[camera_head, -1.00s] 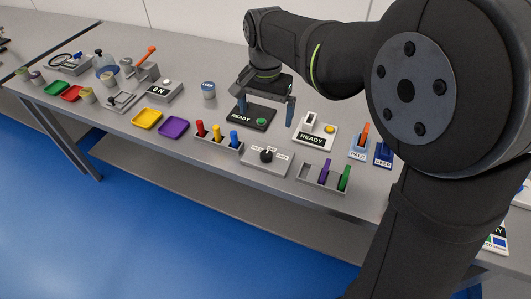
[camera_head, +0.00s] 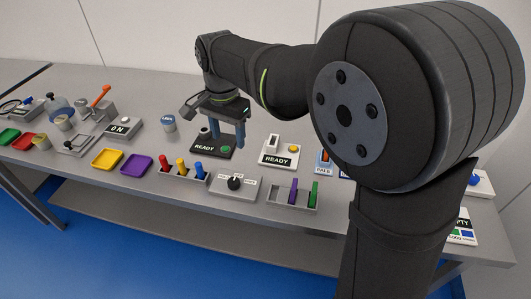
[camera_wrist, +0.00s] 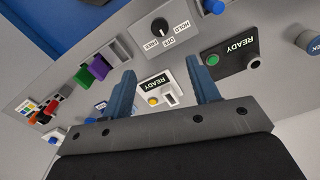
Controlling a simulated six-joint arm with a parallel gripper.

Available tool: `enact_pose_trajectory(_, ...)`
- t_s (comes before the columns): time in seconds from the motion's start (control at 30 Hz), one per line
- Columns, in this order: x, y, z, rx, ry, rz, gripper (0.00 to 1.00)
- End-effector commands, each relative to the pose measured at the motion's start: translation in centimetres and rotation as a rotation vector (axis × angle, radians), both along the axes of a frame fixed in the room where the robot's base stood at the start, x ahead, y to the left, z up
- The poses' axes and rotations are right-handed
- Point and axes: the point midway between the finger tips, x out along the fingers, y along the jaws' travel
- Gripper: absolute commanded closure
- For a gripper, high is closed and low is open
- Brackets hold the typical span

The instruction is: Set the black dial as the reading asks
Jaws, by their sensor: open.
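The black dial (camera_head: 235,184) sits on a grey plate (camera_head: 222,192) near the front edge of the bench, with small white labels around it. My gripper (camera_head: 228,138) is open and empty, above and behind the dial by the black READY box (camera_head: 222,153). In the wrist view its two fingers (camera_wrist: 163,82) are spread, with the dial beyond them.
A white READY box (camera_head: 268,162) with a yellow button stands right of the black one. Left of the dial is a rack (camera_head: 172,179) with red, yellow and blue pegs. Right is a tray (camera_head: 275,196) with purple and green pieces. Bare bench lies between the dial and the READY boxes.

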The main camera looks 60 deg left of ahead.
Motion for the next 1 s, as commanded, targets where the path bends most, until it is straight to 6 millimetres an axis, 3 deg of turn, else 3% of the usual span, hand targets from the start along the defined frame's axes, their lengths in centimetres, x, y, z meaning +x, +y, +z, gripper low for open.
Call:
enact_pose_trajectory(0.17,0.0,-0.1,-2.6,-0.003,0.001,0.000,0.45)
enact_pose_trajectory(0.7,0.0,-0.1,-14.0,-0.003,0.002,0.002,0.45)
enact_pose_trajectory(1.0,0.0,0.0,-16.8,0.000,0.001,0.003,0.45)
